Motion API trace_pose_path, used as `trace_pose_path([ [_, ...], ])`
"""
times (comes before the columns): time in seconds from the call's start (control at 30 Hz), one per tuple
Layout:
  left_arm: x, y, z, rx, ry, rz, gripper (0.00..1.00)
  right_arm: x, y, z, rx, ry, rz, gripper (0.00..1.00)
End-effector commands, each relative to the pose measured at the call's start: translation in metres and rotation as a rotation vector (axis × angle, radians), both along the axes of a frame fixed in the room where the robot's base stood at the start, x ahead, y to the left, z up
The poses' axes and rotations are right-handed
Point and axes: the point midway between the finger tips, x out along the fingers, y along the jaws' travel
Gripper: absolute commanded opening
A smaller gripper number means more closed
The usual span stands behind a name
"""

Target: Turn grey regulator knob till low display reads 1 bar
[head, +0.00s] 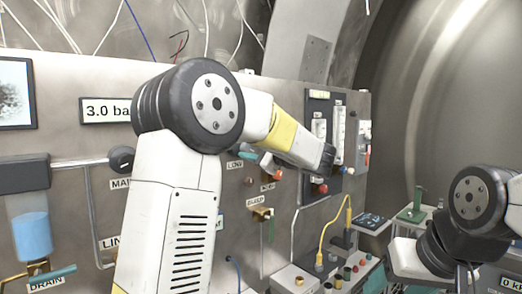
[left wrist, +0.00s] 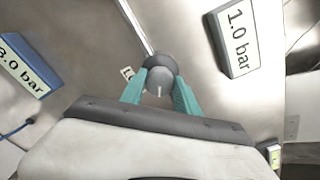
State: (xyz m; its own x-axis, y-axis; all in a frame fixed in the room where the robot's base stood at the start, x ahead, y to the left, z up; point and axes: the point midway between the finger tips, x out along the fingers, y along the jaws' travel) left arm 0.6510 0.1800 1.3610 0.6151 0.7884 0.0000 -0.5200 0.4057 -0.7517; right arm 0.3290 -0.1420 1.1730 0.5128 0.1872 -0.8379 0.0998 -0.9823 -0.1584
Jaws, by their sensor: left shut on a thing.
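The grey regulator knob (left wrist: 160,66) is round, with a short pale pointer mark, and sits on the panel in the left wrist view. My left gripper (left wrist: 160,84) has its two teal fingers on either side of the knob and is shut on it. The low display (left wrist: 238,38) reads 1.0 bar. In the head view I cannot make out the knob or this display; my left arm covers part of the panel. My right arm shows at the right edge of the head view, but its fingers are not seen.
Another display (left wrist: 30,65) reads 3.0 bar; it is partly covered by my arm in the head view (head: 106,110). A blue-filled drain bowl (head: 32,237) is at the left. A yellow cable (head: 335,222) and a green stand (head: 413,208) are to the right.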

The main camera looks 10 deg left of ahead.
Motion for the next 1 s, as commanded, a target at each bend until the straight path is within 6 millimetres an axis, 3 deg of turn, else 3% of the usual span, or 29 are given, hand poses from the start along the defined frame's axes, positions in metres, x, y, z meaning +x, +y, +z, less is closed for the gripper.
trace_pose_path([
  [0.07, 0.000, 0.000, 0.000, 0.000, 0.001, -0.001, 0.00, 0.000, 0.000, 0.000, 0.000, 0.000, 0.000, 0.59],
  [0.1, 0.000, 0.000, 0.000, 0.000, 0.001, -0.001, 0.45, 0.000, 0.000, 0.000, 0.000, 0.000, 0.000, 0.59],
  [0.2, 0.000, 0.000, 0.000, 0.000, 0.001, -0.001, 0.59, 0.000, 0.000, 0.000, 0.000, 0.000, 0.000, 0.59],
  [0.57, -0.003, -0.005, 0.000, 0.001, 0.001, -0.001, 0.59, 0.000, 0.000, 0.000, 0.000, 0.000, 0.000, 0.59],
  [1.0, -0.043, -0.057, 0.000, 0.001, 0.001, -0.003, 0.59, 0.000, 0.000, 0.000, 0.000, 0.000, 0.000, 0.59],
])
